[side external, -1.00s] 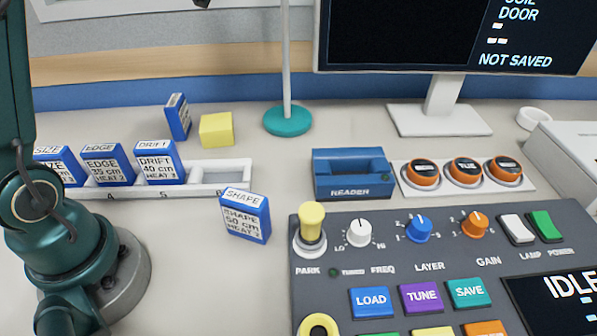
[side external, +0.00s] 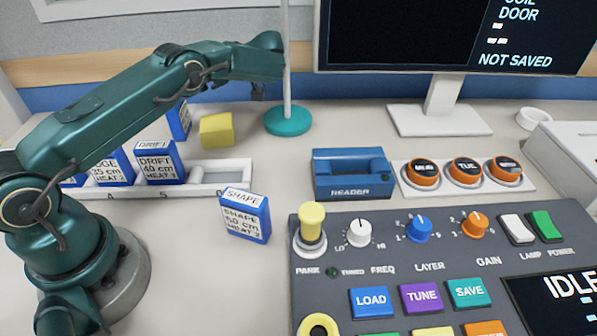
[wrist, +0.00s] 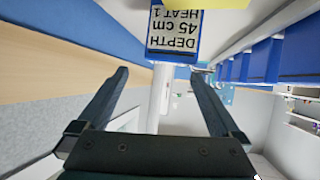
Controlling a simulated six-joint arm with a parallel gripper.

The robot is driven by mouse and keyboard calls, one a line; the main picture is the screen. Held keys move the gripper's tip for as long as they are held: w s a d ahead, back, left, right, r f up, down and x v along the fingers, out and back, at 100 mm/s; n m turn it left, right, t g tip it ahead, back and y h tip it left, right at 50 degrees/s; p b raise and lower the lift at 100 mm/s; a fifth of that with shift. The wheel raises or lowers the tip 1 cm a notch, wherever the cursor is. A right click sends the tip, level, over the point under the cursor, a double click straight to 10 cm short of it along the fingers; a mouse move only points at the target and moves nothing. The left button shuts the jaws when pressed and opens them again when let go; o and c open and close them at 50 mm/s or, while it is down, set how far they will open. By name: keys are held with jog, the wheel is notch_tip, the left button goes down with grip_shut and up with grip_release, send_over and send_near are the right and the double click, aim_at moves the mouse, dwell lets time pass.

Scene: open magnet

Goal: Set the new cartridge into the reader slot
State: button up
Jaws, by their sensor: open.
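The blue reader (side external: 352,180) stands on the table, with an empty-looking recess along its top. A blue cartridge labelled SHAPE (side external: 246,215) stands on the table in front of the white rack. DRIFT (side external: 158,165) and EDGE (side external: 112,165) stand in the rack; another cartridge at its left is mostly hidden by my arm. Another blue cartridge (side external: 180,122) stands behind the rack, partly hidden. In the wrist view, a cartridge labelled DEPTH (wrist: 173,32) appears upside down at the top. My gripper (side external: 258,92) is open and empty, raised near the pole; its fingers show in the wrist view (wrist: 160,77).
The white rack (side external: 235,172) has an empty-looking bay at its right. A yellow block (side external: 216,130) sits behind it. A pole on a teal base (side external: 287,122) stands close to my gripper. The control panel (side external: 395,255) fills the front right. Table is bare between rack and reader.

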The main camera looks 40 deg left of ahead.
jog(key=shift+h, duration=0.3)
jog(key=shift+s+d+f+x, duration=0.15)
jog(key=shift+d+x, duration=0.05)
jog(key=shift+x, duration=1.1)
jog(key=shift+s+d+f+x, duration=0.15)
jog(key=shift+x, duration=1.15)
jog(key=shift+s+d+f+x, duration=0.1)
jog(key=shift+d+f+x, duration=0.1)
jog(key=shift+x, duration=1.05)
jog(key=shift+r, duration=0.1)
jog(key=c, duration=1.2)
